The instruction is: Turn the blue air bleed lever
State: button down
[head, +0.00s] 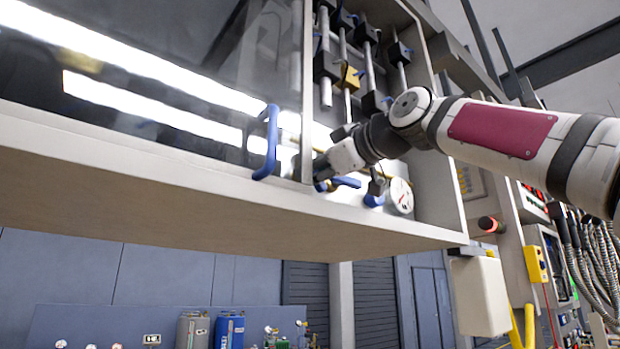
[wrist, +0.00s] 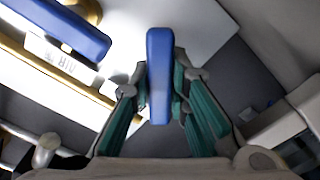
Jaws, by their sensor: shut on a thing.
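My gripper (head: 322,168) reaches into the open right part of the cabinet, low down near its floor. In the wrist view, my gripper's teal fingers (wrist: 160,104) are shut on an upright blue lever (wrist: 159,62), one finger on each side. A second blue lever (wrist: 62,28) lies at the upper left on a yellow pipe, apart from the fingers. A white label (wrist: 62,62) that seems to read "AIR" lies between the two. In the head view, a blue lever (head: 346,182) shows just right of the gripper; the held lever is mostly hidden there.
A glass panel with a blue handle (head: 268,145) is close on the gripper's left. A round gauge (head: 401,195) and another blue part (head: 374,200) are to the right. Vertical pipes with black and yellow fittings (head: 349,78) rise above. The cabinet's bottom edge (head: 200,170) runs below.

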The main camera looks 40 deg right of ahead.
jog(key=m, duration=0.3)
jog(key=shift+f+m, duration=0.1)
jog(key=shift+m, duration=0.3)
jog(key=shift+a+m, duration=0.1)
jog(key=shift+m, duration=1.7)
jog(key=c, duration=1.5)
grip_release()
